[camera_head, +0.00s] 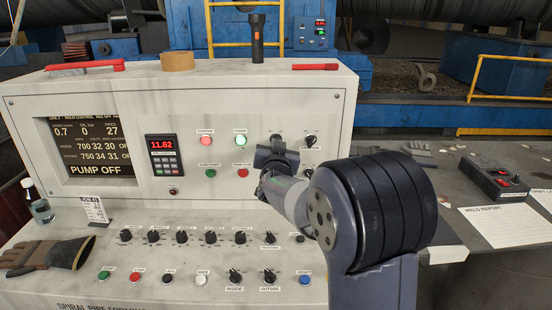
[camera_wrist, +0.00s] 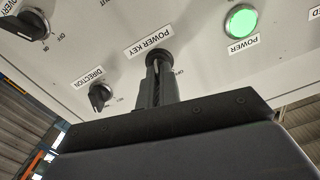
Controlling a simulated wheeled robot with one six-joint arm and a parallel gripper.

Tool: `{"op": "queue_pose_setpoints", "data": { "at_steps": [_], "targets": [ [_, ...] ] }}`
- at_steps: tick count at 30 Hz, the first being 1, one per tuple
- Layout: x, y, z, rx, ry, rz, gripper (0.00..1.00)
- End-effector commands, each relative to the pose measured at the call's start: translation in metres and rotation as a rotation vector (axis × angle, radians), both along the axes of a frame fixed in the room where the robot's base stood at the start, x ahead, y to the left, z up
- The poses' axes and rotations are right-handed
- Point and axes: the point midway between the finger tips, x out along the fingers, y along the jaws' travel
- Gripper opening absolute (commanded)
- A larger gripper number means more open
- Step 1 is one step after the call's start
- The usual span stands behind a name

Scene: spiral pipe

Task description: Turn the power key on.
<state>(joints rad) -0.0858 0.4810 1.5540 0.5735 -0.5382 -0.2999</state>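The power key (camera_wrist: 159,57) is a dark round knob on the pale panel, beside its POWER KEY label in the wrist view. My gripper (camera_wrist: 158,68) is at the key, its two narrow fingers close together on either side of the key's handle, with a thin slit between them. The fingers hide most of the handle, so its angle is hard to read. In the head view my gripper (camera_head: 270,160) is against the console's upright face and covers the key. The green POWER lamp (camera_wrist: 242,20) is lit; it also shows in the head view (camera_head: 240,141).
The direction knob (camera_wrist: 100,96) is close beside the key. Several knobs and buttons line the lower console (camera_head: 60,215). A flashlight (camera_head: 257,38) stands on top. The screen (camera_head: 88,150) reads PUMP OFF.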

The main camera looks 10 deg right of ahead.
Motion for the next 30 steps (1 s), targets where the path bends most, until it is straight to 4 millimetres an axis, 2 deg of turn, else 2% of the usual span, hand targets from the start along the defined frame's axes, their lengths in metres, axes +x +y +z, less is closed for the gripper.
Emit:
{"op": "queue_pose_setpoints", "data": {
  "at_steps": [1, 13, 30],
  "targets": [
    [0.0, 0.0, -0.0043, 0.039, -0.01, 0.0, 0.0],
    [0.0001, -0.0006, -0.0018, 0.269, -0.053, 0.0, 0.0],
    [0.0, -0.0007, -0.0005, 0.329, -0.064, -0.001, 0.0]
  ]
}}
